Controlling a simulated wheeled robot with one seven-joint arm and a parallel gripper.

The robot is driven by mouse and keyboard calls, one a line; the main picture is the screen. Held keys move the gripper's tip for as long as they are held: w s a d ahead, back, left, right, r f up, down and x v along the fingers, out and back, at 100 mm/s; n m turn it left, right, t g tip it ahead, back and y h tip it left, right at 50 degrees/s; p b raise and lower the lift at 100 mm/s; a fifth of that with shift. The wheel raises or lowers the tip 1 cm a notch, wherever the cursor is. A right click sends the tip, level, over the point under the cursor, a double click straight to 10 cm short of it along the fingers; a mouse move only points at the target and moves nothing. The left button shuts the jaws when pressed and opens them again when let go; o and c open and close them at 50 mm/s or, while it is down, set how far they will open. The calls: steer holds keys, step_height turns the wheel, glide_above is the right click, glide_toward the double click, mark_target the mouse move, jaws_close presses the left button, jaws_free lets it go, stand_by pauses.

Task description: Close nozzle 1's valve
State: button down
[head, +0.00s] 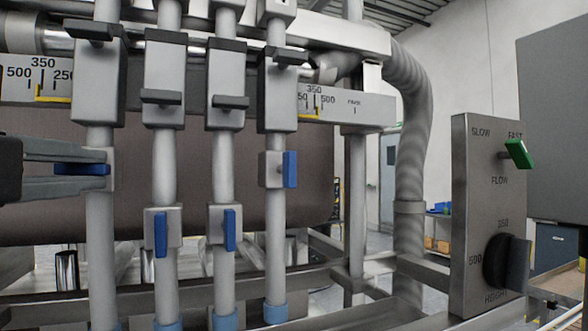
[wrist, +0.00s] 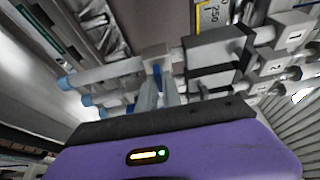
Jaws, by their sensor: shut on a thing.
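Nozzle 1 (head: 101,225) is the leftmost upright pipe in the head view. In the wrist view its pipe (wrist: 110,72) leads to a block marked 1. Its blue valve handle (head: 84,169) lies horizontal, across the pipe, in the head view. In the wrist view the blue handle (wrist: 157,77) shows between the fingers, beside the pale valve block (wrist: 157,55). The fingers hide part of the handle.
The other nozzles' blue handles (head: 161,235) (head: 229,229) (head: 290,169) hang vertical to the right. Grey clamps with black levers (head: 161,97) sit above. A control panel (head: 480,190) with a green lever (head: 518,153) and black knob (head: 498,261) stands at the right.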

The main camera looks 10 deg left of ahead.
steer(key=c, duration=1.5)
jaws_free()
steer(key=shift+s+d+b, duration=0.1)
steer(key=shift+s+d, duration=0.1)
steer(key=shift+s, duration=1.1)
steer(key=shift+s+d+b, duration=0.1)
steer(key=shift+s+d, duration=0.1)
steer(key=shift+s, duration=1.05)
steer(key=shift+s+d+b, duration=0.1)
steer(key=shift+s+d, duration=0.1)
steer(key=shift+s, duration=1.1)
